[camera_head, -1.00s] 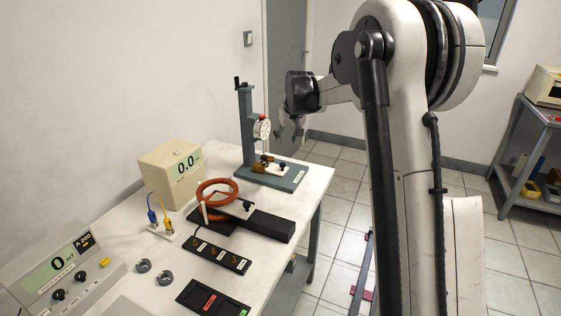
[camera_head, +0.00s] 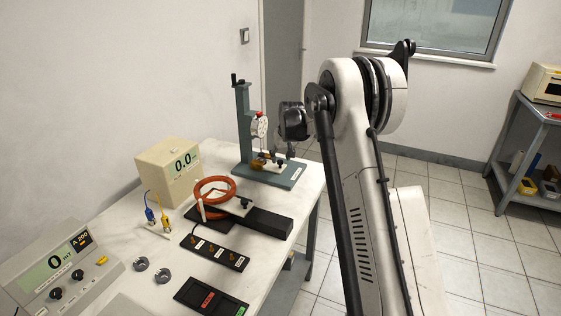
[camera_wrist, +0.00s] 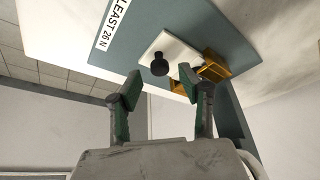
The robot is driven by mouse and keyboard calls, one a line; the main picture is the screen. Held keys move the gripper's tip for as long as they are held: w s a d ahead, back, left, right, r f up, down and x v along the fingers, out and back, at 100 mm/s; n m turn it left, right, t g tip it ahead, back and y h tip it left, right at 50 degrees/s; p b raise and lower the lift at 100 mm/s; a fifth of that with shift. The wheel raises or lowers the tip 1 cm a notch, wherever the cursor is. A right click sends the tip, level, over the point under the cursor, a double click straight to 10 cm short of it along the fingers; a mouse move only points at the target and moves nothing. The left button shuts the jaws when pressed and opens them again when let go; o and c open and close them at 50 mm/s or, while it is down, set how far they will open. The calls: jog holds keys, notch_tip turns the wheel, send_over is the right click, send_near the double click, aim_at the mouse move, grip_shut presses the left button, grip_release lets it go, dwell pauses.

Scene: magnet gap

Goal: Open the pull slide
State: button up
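The pull slide is a white plate (camera_head: 270,164) with a black knob, on the teal base (camera_head: 288,178) of the gauge stand at the back of the bench. In the wrist view the white plate (camera_wrist: 172,48) bears the black knob (camera_wrist: 159,64), beside a brass-coloured block (camera_wrist: 214,68). My gripper (camera_wrist: 160,86) is open, its two green-padded fingers apart. The knob appears between the fingertips in the wrist view, with no visible contact. In the head view my gripper (camera_head: 284,152) hangs close to the slide and partly hides it.
The dial gauge (camera_head: 259,126) and teal post (camera_head: 243,120) stand just left of my gripper. An orange coil (camera_head: 215,179) with a black block (camera_head: 268,222) lies nearer. A beige meter box (camera_head: 166,172) stands at the left.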

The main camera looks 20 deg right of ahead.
jog(key=shift+x, duration=1.1)
jog(key=shift+c, duration=0.5)
grip_shut()
